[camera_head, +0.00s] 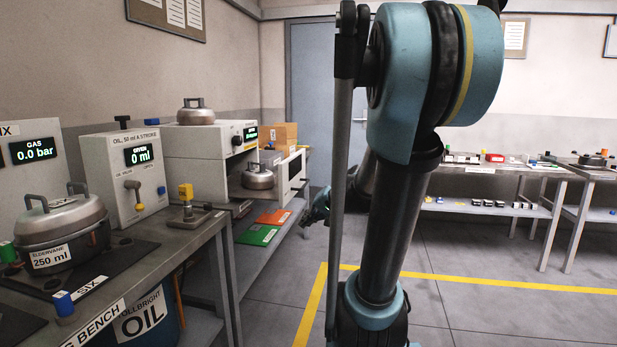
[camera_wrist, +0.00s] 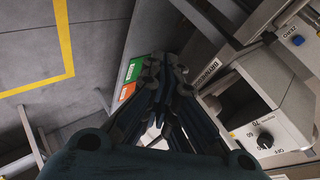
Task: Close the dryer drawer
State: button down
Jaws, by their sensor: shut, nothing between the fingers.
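The dryer (camera_head: 205,142) is a white box on the bench, with a small green display and a dark knob. Its drawer (camera_head: 292,176) stands pulled out to the right, with a lidded metal pot (camera_head: 258,177) in it. In the wrist view the dryer's knob panel (camera_wrist: 262,135) is at the right. My gripper (camera_wrist: 164,66) is shut and empty, fingers pointing up the picture, left of the panel. In the head view my gripper (camera_head: 316,212) shows only in part, beyond the drawer's right and lower, mostly behind my arm. I cannot tell whether it touches the drawer.
Another lidded pot (camera_head: 195,112) stands on top of the dryer. Green (camera_head: 258,235) and orange (camera_head: 273,217) plates lie on the shelf below. The oil dispenser (camera_head: 127,175) and a 250 ml pot (camera_head: 62,222) are nearer. Floor right of the bench is clear.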

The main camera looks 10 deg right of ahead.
jog(key=w+d+r+m+t, duration=0.2)
jog(key=w+d+m+t, duration=0.15)
jog(key=w, duration=0.45)
jog(key=w+d+r+m+t+y, duration=0.1)
jog(key=w+d+r+m+t, duration=0.2)
jog(key=w+d, duration=0.3)
jog(key=w+d+r+m+t, duration=0.2)
jog(key=w+d+m+t, duration=0.1)
jog(key=w, duration=0.6)
send_near(303, 170)
jog(key=w+d, duration=0.2)
jog(key=shift+w+a+r, duration=0.1)
jog(key=shift+w+a, duration=0.1)
jog(key=shift+a, duration=0.45)
jog(key=shift+w+a+r, duration=0.1)
jog(key=shift+w+a, duration=0.15)
jog(key=shift+a, duration=0.45)
jog(key=shift+w+a, duration=0.2)
jog(key=shift+a, duration=0.45)
